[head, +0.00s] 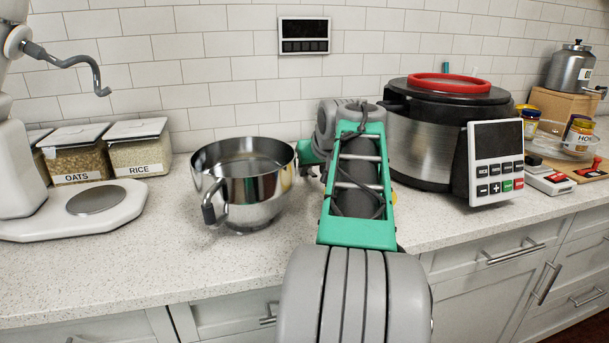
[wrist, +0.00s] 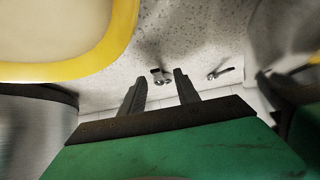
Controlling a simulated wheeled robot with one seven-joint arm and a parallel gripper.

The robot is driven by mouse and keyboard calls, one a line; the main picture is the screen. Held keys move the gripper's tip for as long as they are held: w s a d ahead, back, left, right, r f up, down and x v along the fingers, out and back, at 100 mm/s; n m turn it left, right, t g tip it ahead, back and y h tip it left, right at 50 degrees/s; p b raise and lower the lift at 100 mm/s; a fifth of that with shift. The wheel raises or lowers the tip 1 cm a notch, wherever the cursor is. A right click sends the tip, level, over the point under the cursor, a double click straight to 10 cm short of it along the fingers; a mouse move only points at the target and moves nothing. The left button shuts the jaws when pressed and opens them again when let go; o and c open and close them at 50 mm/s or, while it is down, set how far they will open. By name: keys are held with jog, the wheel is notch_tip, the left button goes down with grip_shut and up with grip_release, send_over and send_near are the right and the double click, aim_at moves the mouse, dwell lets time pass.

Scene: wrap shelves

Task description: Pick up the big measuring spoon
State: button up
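In the wrist view, two small metallic spoon-like things lie on the speckled counter. One (wrist: 161,78) shows between my fingertips, with a dark end and a shiny part. The other (wrist: 221,72) lies to the right, outside my fingers. They are too small to tell which is the big measuring spoon. My gripper (wrist: 159,74) is open, with two dark fingers apart and nothing seen held. I cannot tell how far above the counter the tips are. In the head view, my arm hides the gripper and both spoon-like things.
A metal bowl (head: 245,185) stands left of my arm and a large cooker (head: 420,145) stands right. A yellow-rimmed container (wrist: 105,50) is close in the wrist view. OATS (head: 75,160) and RICE (head: 140,155) boxes stand by the tiled wall. The front left counter is clear.

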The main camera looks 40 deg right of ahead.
aim_at(311, 172)
jog(key=x, duration=0.4)
jog(key=shift+d+f+b, duration=0.1)
jog(key=shift+d+b, duration=0.15)
jog(key=shift+b, duration=0.15)
jog(key=shift+c, duration=0.2)
grip_shut()
